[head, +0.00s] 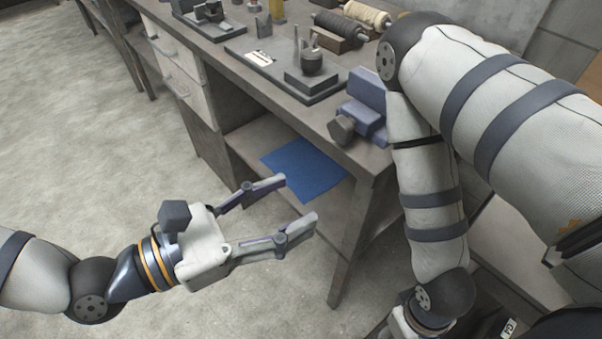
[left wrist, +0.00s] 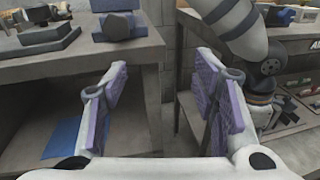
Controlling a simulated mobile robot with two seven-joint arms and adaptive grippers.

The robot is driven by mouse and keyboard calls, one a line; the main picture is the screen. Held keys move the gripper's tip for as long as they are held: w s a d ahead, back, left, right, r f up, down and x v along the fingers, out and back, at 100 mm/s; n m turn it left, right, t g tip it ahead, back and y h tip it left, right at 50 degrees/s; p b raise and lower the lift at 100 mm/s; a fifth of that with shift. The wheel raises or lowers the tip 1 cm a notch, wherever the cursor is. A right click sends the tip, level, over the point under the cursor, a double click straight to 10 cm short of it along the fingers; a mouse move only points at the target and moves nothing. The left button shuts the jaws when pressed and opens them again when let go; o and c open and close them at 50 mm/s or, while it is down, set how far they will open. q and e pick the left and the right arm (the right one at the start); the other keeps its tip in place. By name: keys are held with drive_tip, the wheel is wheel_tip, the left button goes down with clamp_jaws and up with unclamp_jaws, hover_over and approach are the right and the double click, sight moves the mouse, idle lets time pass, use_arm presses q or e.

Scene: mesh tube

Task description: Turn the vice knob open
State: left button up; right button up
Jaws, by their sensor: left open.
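The blue vice (head: 369,103) sits on the workbench top (head: 245,95) near its right front corner, partly hidden behind my right arm. Its dark knob (head: 341,129) faces the front edge of the bench. My left gripper (head: 300,202) is open and empty, in front of the bench and lower than its top, apart from the knob. In the left wrist view the vice (left wrist: 115,5) and its knob (left wrist: 119,25) show at the top, beyond and above the left finger.
A dark plate with a small fixture (head: 311,63) stands left of the vice. Rollers (head: 341,28) lie further back. A blue sheet (head: 304,168) lies on the lower shelf. The bench leg (head: 350,235) stands close beyond my left gripper. The floor at left is clear.

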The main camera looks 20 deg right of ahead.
sight(336, 130)
use_arm(q)
drive_tip(key=w+d+n+t, duration=0.1)
drive_tip(key=w+d, duration=0.2)
drive_tip(key=w+d+r+n+t, duration=0.1)
drive_tip(key=w+d, duration=0.2)
drive_tip(key=d, duration=0.1)
drive_tip(key=w+d+r+t, duration=0.1)
drive_tip(key=w+d, duration=0.2)
drive_tip(key=d, duration=0.1)
drive_tip(key=shift+n, duration=0.4)
drive_tip(key=shift+c, duration=0.6)
drive_tip(key=c, duration=1)
